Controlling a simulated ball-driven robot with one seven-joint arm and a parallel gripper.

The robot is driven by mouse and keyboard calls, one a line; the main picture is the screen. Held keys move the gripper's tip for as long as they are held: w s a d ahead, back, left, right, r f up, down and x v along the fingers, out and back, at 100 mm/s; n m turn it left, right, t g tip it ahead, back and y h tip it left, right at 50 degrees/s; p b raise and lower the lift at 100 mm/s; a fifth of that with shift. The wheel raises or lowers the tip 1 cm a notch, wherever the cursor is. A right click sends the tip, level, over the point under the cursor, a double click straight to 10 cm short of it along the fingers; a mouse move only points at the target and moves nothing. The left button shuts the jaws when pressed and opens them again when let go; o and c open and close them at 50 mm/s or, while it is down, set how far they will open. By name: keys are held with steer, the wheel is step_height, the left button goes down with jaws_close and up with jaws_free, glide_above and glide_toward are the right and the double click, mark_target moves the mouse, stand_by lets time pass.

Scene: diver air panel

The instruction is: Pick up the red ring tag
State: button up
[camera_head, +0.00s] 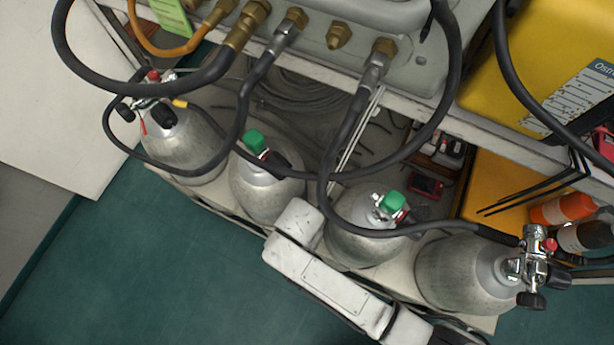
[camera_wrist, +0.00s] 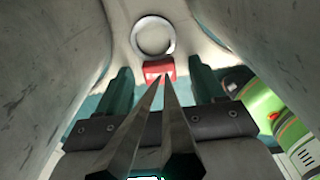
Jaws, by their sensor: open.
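In the wrist view a small red piece (camera_wrist: 158,69) shows just below a pale round ring (camera_wrist: 153,37), near the top middle. I take the red piece for the red ring tag, but cannot tell if the ring belongs to it. My gripper (camera_wrist: 163,79) has two long dark pointed fingers whose tips appear just below the red piece. It is open, with nothing seen held between the fingers. I cannot tell whether the tips touch the red piece. In the head view my pale arm hides what lies under it, and I cannot make out the gripper or the tag.
A yellow case (camera_head: 545,60) stands at upper right. The green floor (camera_head: 130,265) at lower left is clear.

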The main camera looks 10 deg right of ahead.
steer(key=c, duration=1.1)
steer(key=shift+r, duration=0.1)
step_height(320, 180, up, 10)
steer(key=p, duration=0.3)
